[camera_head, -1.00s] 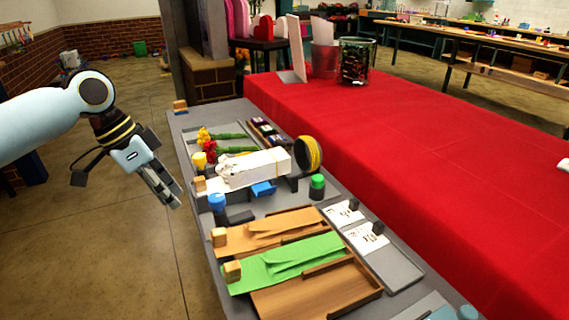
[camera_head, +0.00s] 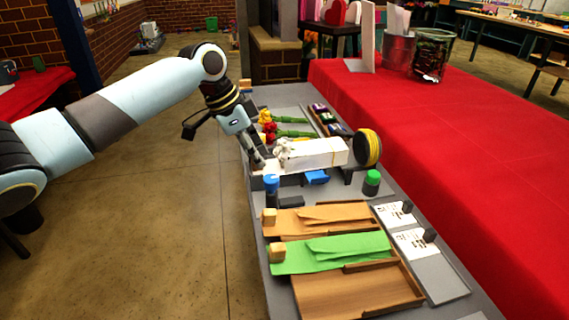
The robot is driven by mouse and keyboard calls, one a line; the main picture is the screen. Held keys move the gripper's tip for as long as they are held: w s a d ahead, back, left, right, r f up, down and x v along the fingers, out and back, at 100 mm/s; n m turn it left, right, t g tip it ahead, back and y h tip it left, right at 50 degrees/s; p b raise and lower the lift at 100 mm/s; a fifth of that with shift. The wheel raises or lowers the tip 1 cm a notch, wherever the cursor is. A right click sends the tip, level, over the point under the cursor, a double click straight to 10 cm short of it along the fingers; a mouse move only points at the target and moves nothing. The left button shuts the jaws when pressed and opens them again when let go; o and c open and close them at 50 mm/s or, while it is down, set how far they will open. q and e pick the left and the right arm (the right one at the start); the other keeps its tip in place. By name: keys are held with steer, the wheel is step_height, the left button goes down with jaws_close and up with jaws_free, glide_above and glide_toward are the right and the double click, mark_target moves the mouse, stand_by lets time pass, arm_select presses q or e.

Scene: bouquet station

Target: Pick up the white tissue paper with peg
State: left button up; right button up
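The white tissue paper (camera_head: 320,154) lies across the grey bench top, with a pale crumpled end towards the left. Its peg does not show clearly; my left gripper covers part of that area. My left gripper (camera_head: 261,162) points down at the bench's left edge, with its fingertips close to the paper's left end. I cannot tell whether they touch it, or how far apart the fingers are. My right gripper is not in view.
Brown paper (camera_head: 310,218) and green paper (camera_head: 330,252) with wooden blocks lie nearer. A blue-capped bottle (camera_head: 271,188), a green-capped jar (camera_head: 371,182) and a yellow spool (camera_head: 368,148) stand close by. Red and yellow flowers (camera_head: 272,128) lie beyond. Floor left of the bench is clear.

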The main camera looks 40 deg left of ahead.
arm_select(q)
steer(key=shift+w+d+f, duration=0.1)
steer(key=shift+w+f, duration=0.05)
steer(key=shift+f, duration=0.2)
steer(key=shift+c, duration=0.4)
jaws_close()
steer(key=shift+r, duration=0.1)
